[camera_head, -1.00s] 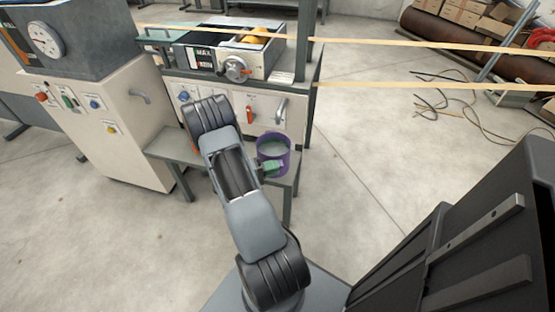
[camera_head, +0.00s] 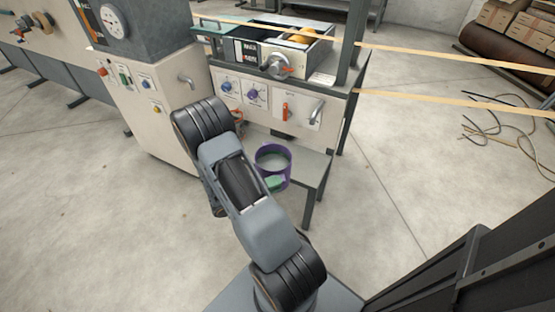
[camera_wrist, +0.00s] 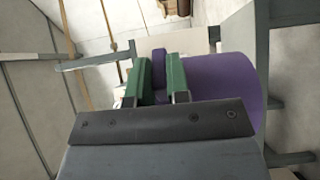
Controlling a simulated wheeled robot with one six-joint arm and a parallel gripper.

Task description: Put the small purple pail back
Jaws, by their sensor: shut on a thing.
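The small purple pail (camera_head: 272,154) shows in the head view, just beyond my forearm, with its open top facing up. My gripper (camera_head: 275,183) shows as a bit of green at the pail's near side, partly hidden by my arm. In the wrist view, the green fingers (camera_wrist: 160,82) are shut on a narrow purple part (camera_wrist: 160,72) of the pail. The pail's curved wall (camera_wrist: 228,82) fills the space to their right. In the head view the pail overlaps the low grey bench (camera_head: 314,172); I cannot tell whether it touches it.
A cream machine (camera_head: 290,106) with knobs and a crank stands behind the bench. A cream cabinet (camera_head: 160,120) stands to its left. Tan strips (camera_head: 450,100) run right from the machine. Cables (camera_head: 505,140) lie on the floor at right. The floor right of the bench is clear.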

